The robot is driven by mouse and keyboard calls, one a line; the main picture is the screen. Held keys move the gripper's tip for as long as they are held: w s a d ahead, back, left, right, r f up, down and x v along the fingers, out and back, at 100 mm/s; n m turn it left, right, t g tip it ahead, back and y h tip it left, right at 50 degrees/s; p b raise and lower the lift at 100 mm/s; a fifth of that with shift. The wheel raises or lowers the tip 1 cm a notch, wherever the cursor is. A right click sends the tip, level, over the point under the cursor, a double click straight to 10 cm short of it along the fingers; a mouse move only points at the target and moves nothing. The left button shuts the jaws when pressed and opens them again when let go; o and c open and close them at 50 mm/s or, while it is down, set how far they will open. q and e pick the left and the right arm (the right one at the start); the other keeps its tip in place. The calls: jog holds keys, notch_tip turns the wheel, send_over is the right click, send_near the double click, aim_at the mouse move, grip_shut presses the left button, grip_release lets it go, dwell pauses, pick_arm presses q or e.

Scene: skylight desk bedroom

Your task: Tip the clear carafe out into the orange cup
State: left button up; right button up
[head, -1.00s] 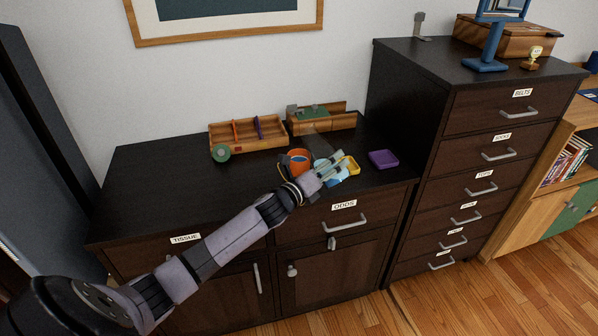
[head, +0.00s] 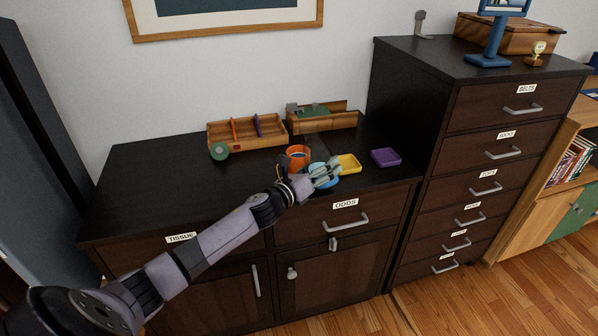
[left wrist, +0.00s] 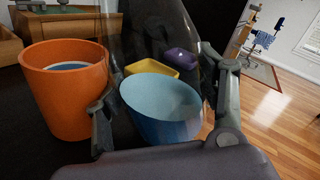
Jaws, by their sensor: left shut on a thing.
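The orange cup (head: 299,153) stands upright on the dark cabinet top. It also shows at the left of the left wrist view (left wrist: 66,100), with something pale and blue inside. My left gripper (head: 326,173) is just to the right of and in front of the cup. Its fingers (left wrist: 165,115) are shut around the clear carafe (left wrist: 145,40), whose see-through wall rises between them, beside the cup. The carafe shows only faintly in the head view (head: 316,146); its contents and exact tilt I cannot tell. My right gripper is not in view.
A yellow dish (head: 349,164) and a purple dish (head: 385,157) lie to the right. Wooden trays (head: 247,133) stand along the back. The cabinet top is bare at the left. A taller drawer unit (head: 440,120) stands at the right.

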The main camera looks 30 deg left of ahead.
aim_at(299, 164)
pick_arm(q)
jog(key=shift+a+f, duration=0.2)
jog(key=shift+f, duration=0.05)
jog(key=shift+a+r+m, duration=0.1)
jog(key=shift+m, duration=0.2)
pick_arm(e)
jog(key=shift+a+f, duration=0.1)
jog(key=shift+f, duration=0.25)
pick_arm(q)
jog(key=shift+w+a+f+m+b, duration=0.1)
jog(key=shift+a+f+m+b, duration=0.5)
jog(key=shift+b, duration=0.3)
jog(key=shift+a+f+b, duration=0.1)
jog(key=shift+a+b, duration=0.15)
jog(key=shift+b, duration=0.05)
jog(key=shift+a+m, duration=0.15)
jog(key=shift+m, duration=0.35)
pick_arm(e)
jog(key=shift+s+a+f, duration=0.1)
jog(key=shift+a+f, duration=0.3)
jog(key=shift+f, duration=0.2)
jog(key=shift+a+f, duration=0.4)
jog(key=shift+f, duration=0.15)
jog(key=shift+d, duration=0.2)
